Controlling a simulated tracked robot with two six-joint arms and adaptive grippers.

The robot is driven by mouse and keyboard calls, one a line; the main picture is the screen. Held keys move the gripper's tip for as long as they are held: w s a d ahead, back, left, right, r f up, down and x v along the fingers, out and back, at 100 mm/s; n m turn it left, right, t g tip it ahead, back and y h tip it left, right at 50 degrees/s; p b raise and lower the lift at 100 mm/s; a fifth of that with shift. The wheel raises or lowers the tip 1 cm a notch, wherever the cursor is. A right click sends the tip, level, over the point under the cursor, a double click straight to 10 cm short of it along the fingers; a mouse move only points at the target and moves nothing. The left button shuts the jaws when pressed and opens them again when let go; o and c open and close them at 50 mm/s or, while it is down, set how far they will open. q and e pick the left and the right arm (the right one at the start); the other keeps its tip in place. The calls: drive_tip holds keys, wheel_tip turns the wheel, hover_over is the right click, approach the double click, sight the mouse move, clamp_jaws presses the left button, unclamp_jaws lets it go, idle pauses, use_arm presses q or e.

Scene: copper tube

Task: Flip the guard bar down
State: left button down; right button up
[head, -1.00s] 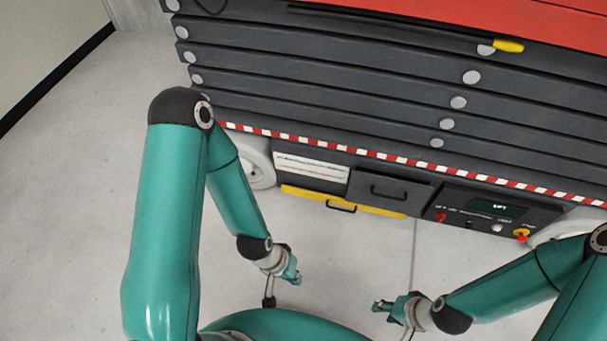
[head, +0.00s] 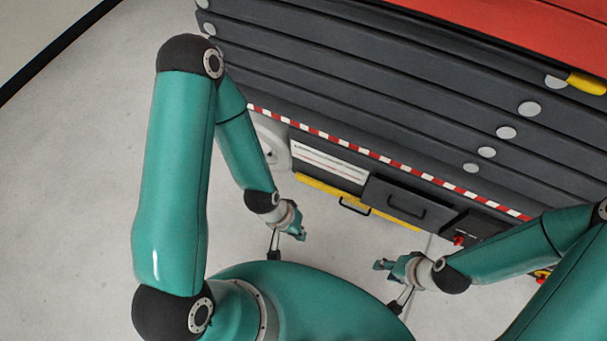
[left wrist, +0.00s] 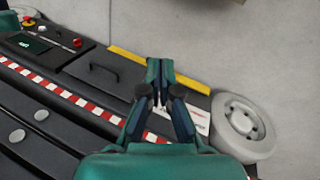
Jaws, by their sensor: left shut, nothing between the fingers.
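Above the bar are a white label (head: 330,160), a dark drawer (head: 395,200) and a red-white striped edge (head: 370,153). A control panel (left wrist: 40,40) shows in the left wrist view, with a wheel (left wrist: 242,126) at the right. Open grey floor (head: 70,200) lies left.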

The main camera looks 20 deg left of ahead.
use_arm(q)
drive_tip(key=w+a+f+t+y+b, duration=0.1)
drive_tip(key=w+a+f+t+b, duration=0.1)
drive_tip(key=w+a+f+b, duration=0.3)
drive_tip(key=w+a+f+m+t+y+b, duration=0.1)
drive_tip(key=w+a+f+t+b, duration=0.2)
drive_tip(key=w+f+b, duration=1)
drive_tip(key=w+a+f+m+t+y+b, duration=0.1)
drive_tip(key=w+a+f+t+b, duration=0.2)
drive_tip(key=w+a+f+b, duration=0.4)
drive_tip(key=w+f+b, duration=0.3)
drive_tip(key=w+f, duration=0.1)
drive_tip(key=f, duration=0.5)
drive_tip(key=shift+w+y, duration=0.3)
drive_tip(key=shift+f, duration=0.15)
drive_tip(key=b+x, duration=0.4)
drive_tip(key=x, duration=0.6)
drive_tip(key=shift+w+d+f+b, duration=0.1)
drive_tip(key=shift+w+f+b, duration=0.15)
drive_tip(key=shift+b, duration=0.15)
wheel_tip(320, 180, down, 2)
drive_tip(key=shift+s+f+b, duration=0.15)
drive_tip(key=shift+b, duration=0.3)
drive_tip(key=shift+f, duration=0.45)
